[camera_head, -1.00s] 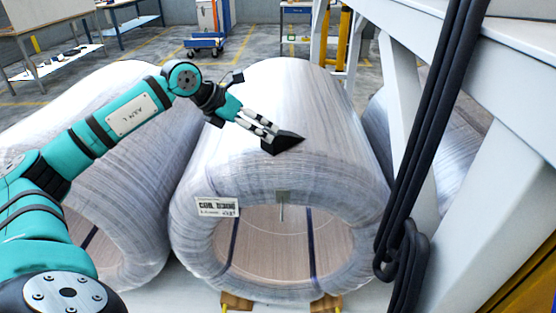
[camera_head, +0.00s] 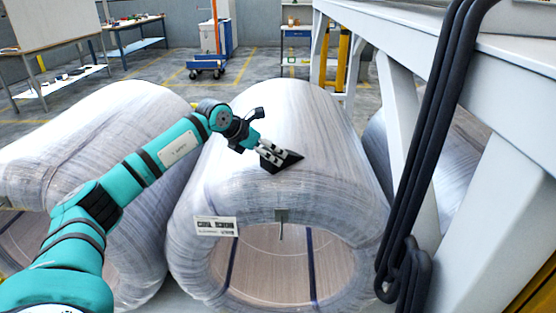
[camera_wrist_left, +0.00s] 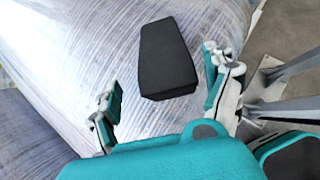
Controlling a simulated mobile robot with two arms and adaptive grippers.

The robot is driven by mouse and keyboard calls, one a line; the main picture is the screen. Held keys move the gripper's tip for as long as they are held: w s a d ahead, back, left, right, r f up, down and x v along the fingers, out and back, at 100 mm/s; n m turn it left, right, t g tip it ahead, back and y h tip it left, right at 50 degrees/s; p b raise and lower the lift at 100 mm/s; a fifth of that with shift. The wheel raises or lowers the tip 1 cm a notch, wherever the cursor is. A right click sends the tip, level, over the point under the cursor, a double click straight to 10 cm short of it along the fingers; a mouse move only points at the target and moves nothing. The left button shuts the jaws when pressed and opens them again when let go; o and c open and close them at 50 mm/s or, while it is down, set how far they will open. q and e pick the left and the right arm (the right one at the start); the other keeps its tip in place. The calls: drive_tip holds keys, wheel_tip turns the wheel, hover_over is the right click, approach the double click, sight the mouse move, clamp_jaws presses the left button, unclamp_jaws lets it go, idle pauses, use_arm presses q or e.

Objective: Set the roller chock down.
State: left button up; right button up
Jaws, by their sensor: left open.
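The roller chock (camera_head: 282,161) is a black wedge on top of the middle wrapped coil (camera_head: 290,110). In the left wrist view the chock (camera_wrist_left: 167,60) lies against the pale film of the coil (camera_wrist_left: 75,50). My left gripper (camera_head: 270,153) reaches in from the left, close to the chock. In the left wrist view the fingers of my left gripper (camera_wrist_left: 162,88) are spread wide, one on each side of the chock's near end, with visible gaps. Most of the chock is beyond the fingertips. My right gripper is not in view.
Another wrapped coil (camera_head: 100,130) stands close on the left. A white steel frame (camera_head: 400,120) with dark hanging straps (camera_head: 425,150) stands on the right. A blue cart (camera_head: 207,67) and workbenches (camera_head: 135,22) are far back, with open floor between.

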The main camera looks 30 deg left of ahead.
sight(292, 157)
use_arm(q)
drive_tip(key=w, duration=0.1)
drive_tip(key=w+d+f, duration=0.1)
drive_tip(key=w+f+b, duration=0.1)
drive_tip(key=shift+d+f, duration=0.15)
drive_tip(key=shift+d, duration=0.15)
drive_tip(key=shift+w+f, duration=0.3)
drive_tip(key=shift+w, duration=0.15)
drive_tip(key=shift+s+r, duration=0.1)
drive_tip(key=shift+c, duration=0.7)
drive_tip(key=c, duration=1.3)
drive_tip(key=shift+c, duration=1.2)
drive_tip(key=shift+r, duration=0.15)
